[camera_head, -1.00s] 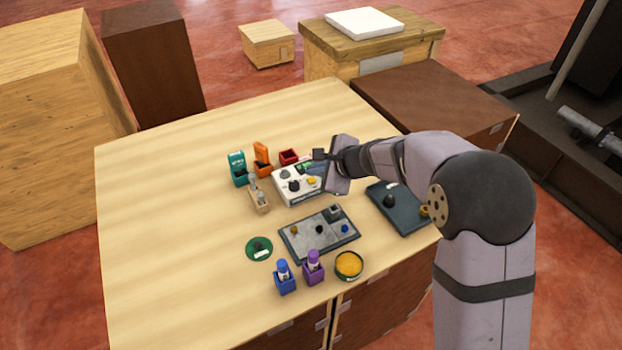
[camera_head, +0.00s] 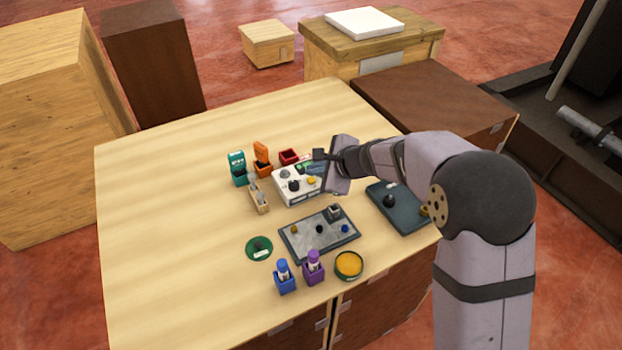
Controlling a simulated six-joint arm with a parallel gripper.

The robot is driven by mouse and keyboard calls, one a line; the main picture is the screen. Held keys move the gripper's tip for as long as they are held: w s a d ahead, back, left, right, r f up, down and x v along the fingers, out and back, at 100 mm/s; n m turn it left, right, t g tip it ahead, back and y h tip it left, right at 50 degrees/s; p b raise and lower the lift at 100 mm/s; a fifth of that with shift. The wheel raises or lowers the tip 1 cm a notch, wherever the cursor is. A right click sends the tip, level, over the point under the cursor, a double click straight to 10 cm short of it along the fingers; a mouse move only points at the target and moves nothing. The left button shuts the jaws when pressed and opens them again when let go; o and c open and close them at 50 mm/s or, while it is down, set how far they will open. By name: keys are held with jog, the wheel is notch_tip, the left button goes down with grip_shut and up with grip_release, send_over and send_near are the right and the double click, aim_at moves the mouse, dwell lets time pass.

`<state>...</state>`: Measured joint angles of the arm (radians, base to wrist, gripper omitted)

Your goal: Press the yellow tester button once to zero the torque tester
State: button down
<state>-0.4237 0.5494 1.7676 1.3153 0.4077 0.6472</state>
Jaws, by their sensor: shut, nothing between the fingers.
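The torque tester (camera_head: 288,198) is a white box with dark knobs and a greenish screen, standing towards the back of the table's cluster of items. Its yellow button (camera_head: 312,181) shows on the top face, near the right side. My gripper (camera_head: 318,155) is above and behind the tester, at its right end. It looks shut and empty. The gripper's body hides the tester's right part. The fingertips appear apart from the yellow button, but the exact height above it cannot be told.
A teal holder (camera_head: 238,170), an orange holder (camera_head: 262,160) and a red bin (camera_head: 289,157) stand behind the tester. A wooden stand (camera_head: 259,200) is at its left. A grey tray (camera_head: 295,248) lies in front, a dark board (camera_head: 408,215) at right. The table's left half is clear.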

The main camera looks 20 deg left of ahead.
aim_at(315, 185)
jog(key=shift+f+b, duration=0.9)
jog(key=shift+b, duration=0.05)
dwell(0.9)
jog(key=shift+r, duration=0.1)
jog(key=shift+r+p, duration=0.8)
jog(key=shift+r, duration=0.05)
notch_tip(315, 185, up, 5)
jog(key=p, duration=0.4)
dwell(0.4)
jog(key=shift+d, duration=0.1)
dwell(0.6)
jog(key=s+d+f+n+g+h, duration=0.2)
jog(key=s+d+n+h, duration=0.2)
jog(key=s+d, duration=0.9)
jog(key=s+d+f+n+g+h, duration=0.3)
jog(key=s+d+n, duration=0.8)
jog(key=d, duration=0.8)
jog(key=s, duration=0.3)
jog(key=shift+s+d+n+h, duration=0.15)
jog(key=shift+d+n+h, duration=0.15)
jog(key=shift+d+h, duration=0.1)
